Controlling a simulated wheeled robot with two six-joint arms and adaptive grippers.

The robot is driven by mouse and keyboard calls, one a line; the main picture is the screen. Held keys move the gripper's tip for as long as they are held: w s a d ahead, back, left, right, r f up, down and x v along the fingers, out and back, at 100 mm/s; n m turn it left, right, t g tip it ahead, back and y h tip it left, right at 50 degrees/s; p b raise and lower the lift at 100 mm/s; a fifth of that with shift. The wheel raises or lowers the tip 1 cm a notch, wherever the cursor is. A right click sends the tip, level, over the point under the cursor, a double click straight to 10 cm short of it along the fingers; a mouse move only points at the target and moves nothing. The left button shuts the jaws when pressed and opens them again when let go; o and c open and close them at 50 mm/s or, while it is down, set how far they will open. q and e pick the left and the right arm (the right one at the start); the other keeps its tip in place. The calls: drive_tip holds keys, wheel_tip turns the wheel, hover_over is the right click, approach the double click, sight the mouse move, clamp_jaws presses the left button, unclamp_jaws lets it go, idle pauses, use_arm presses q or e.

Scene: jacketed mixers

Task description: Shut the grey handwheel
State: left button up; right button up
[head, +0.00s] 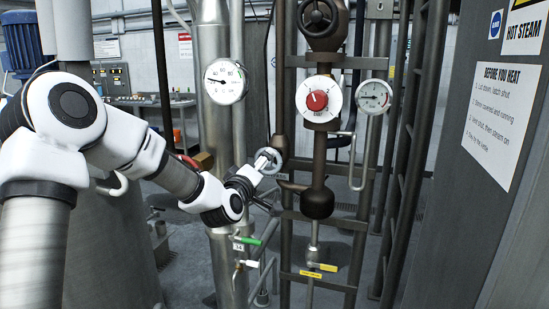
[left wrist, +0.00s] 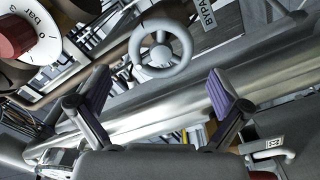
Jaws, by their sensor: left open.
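The grey handwheel (head: 268,160) sits on the pipework left of the dark vertical pipe, mostly visible just beyond my left gripper. In the left wrist view the handwheel (left wrist: 160,56) is a round rim with a central hub, ahead of and between the fingers. My left gripper (head: 266,186) reaches in from the left, close to the wheel. In the left wrist view the gripper (left wrist: 158,84) has its two purple-padded fingers spread wide with nothing between them. The wheel appears beyond the fingertips; I cannot tell whether they touch it. My right gripper is not in view.
A dark handwheel (head: 318,16) is above a red knob (head: 317,100) on a white dial. Gauges (head: 225,82) (head: 374,97) flank it. Green (head: 247,241) and yellow (head: 322,267) levers are below. A partly cut-off BYPASS label (left wrist: 208,12) is beside the grey wheel.

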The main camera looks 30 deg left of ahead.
sight(267, 175)
use_arm(q)
drive_tip(key=p+x, duration=0.1)
drive_tip(key=x, duration=0.4)
drive_tip(key=shift+w+a+f+p, duration=0.1)
drive_tip(key=shift+w+f+p, duration=0.1)
drive_tip(key=shift+w+p, duration=0.15)
drive_tip(key=shift+f, duration=0.1)
drive_tip(key=shift+s, duration=0.1)
drive_tip(key=shift+s+r, duration=0.15)
drive_tip(key=shift+r, duration=0.1)
drive_tip(key=shift+c, duration=1.3)
drive_tip(key=shift+s, duration=0.1)
drive_tip(key=c, duration=0.7)
drive_tip(key=n+b, duration=0.1)
drive_tip(key=b, duration=0.3)
drive_tip(key=shift+r+n, duration=0.15)
drive_tip(key=shift+n, duration=0.25)
